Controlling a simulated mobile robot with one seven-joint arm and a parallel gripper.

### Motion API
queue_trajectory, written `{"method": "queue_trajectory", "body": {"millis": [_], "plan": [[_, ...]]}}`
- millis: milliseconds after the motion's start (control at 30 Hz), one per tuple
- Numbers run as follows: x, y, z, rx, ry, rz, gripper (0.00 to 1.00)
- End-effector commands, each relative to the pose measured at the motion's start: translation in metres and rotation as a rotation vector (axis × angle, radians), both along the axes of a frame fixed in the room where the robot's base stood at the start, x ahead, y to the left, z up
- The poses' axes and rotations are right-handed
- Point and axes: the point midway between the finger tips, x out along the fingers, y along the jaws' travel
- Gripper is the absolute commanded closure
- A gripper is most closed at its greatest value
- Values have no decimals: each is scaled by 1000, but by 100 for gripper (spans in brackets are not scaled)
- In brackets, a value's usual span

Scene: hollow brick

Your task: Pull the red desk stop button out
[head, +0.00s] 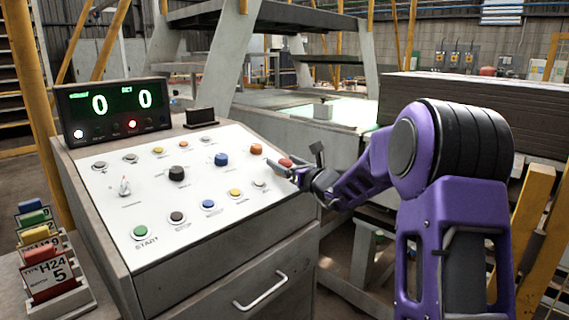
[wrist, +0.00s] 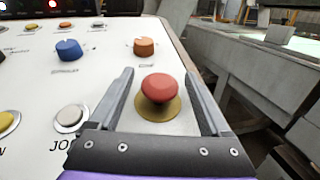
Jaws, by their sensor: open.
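The red stop button (wrist: 160,89) is a mushroom-shaped knob on a brass-coloured base at the right edge of the desk's white panel. In the wrist view it stands between the two open fingers of my gripper (wrist: 161,95), with a gap on each side. In the head view the red button (head: 286,162) is partly hidden by my gripper (head: 292,169), which reaches it from the right. The sloped control desk (head: 115,215) has a white top panel.
An orange knob (wrist: 144,47) and a blue knob (wrist: 69,50) stand beyond the red button. A silver JOG button (wrist: 70,118) is to its left. A display box (head: 115,108) stands at the desk's back. A card holder (head: 50,290) is at lower left.

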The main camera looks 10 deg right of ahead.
Motion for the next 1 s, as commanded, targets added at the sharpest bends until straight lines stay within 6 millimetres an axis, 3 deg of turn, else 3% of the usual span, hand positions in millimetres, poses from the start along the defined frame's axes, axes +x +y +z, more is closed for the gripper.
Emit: {"method": "queue_trajectory", "body": {"millis": [300,767,1000], "plan": [[3,1,0,0,0,-1,19],[3,1,0,-1,0,0,100],[3,1,0,0,0,0,100]]}}
